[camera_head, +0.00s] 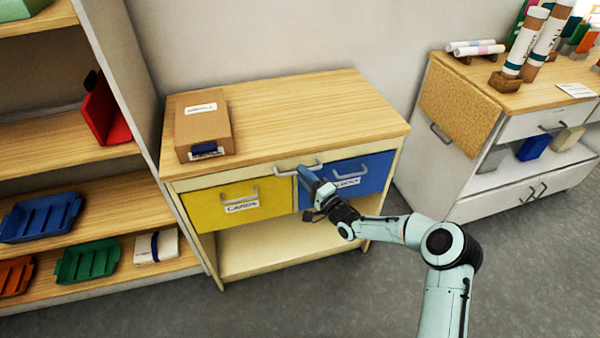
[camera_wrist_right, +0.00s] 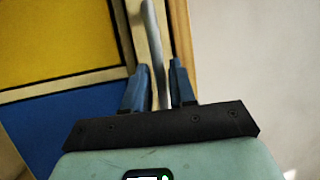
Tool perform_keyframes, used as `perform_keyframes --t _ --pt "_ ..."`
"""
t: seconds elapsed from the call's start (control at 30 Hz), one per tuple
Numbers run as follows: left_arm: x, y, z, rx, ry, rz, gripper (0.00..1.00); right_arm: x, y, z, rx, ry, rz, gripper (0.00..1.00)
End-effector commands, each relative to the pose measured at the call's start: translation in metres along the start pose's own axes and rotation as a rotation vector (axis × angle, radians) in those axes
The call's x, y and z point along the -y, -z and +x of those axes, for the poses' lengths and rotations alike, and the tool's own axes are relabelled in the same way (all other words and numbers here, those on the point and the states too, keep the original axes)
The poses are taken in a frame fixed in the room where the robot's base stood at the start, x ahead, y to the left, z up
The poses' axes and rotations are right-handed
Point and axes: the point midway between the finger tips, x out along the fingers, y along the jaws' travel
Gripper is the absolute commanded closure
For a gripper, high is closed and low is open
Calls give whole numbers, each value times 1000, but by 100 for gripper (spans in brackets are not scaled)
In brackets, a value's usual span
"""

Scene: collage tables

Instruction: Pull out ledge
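The wooden cabinet (camera_head: 320,115) has a narrow front strip under its top, the ledge front, with a grey metal handle (camera_head: 284,174) at its middle. The ledge looks flush with the cabinet. My right gripper (camera_head: 309,177) is at this handle, in front of the blue drawer's left end. In the right wrist view, the handle (camera_wrist_right: 152,40) runs between the two blue fingers (camera_wrist_right: 160,68), which stand apart on either side. I see small gaps beside the bar, so the fingers look open around it. My left gripper is not in view.
Below the strip are a yellow drawer (camera_head: 222,208) and a blue drawer (camera_head: 372,178), both closed. A cardboard box (camera_head: 203,120) sits on the top. Shelves with trays (camera_head: 88,261) stand left; a white cabinet (camera_head: 475,205) stands right. The floor in front is clear.

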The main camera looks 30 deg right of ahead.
Motion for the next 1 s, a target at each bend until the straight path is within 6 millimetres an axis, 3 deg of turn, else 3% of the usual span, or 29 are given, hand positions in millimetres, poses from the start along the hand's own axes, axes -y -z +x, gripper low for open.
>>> perform_keyframes --t 0.2,0.5,0.53,0.6,1.0 --pt "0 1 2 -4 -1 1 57 0 0 20 0 0 0 75" --pt "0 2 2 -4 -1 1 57 0 0 23 0 -1 1 75" --pt "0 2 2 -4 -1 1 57 0 0 22 0 -1 0 78" --pt "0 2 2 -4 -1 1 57 0 0 22 0 -1 0 100" --pt "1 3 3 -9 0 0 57 -1 0 22 0 -2 0 100"
